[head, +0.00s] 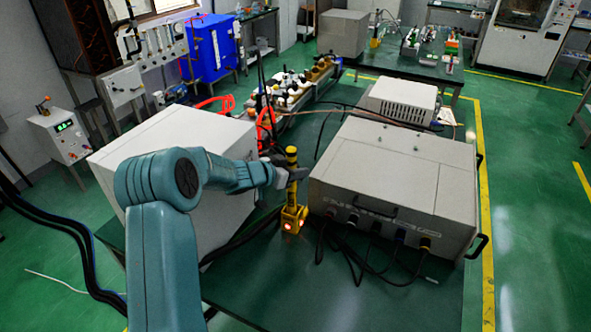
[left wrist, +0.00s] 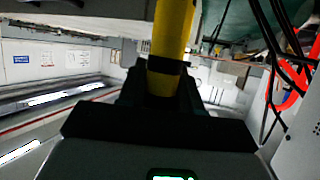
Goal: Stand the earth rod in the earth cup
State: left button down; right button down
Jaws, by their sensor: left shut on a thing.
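The earth rod (head: 292,157), a yellow stick with dark bands, stands about upright between the two large grey boxes. My left gripper (head: 290,174) is shut on its middle. In the left wrist view the yellow rod (left wrist: 172,32) with a black band rises from between the dark fingers (left wrist: 160,88). The earth cup (head: 293,218) is a small yellow block with glowing orange-red lights on the green bench. The rod's lower end meets the cup's top in the head view; I cannot tell how deep it sits. My right gripper is not in view.
A grey box (head: 390,185) with cables and a handle is close on the right. A larger white-grey box (head: 165,140) stands on the left behind my arm. Black cables lie around the cup. The front of the bench (head: 330,300) is clear.

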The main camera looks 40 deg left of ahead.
pick_arm(q)
jog(key=shift+d+f, duration=0.1)
jog(key=shift+f, duration=0.35)
dwell(0.3)
jog(key=c, duration=0.7)
grip_release()
jog(key=b+v, duration=0.1)
jog(key=v, duration=1.5)
jog(key=shift+s, duration=0.15)
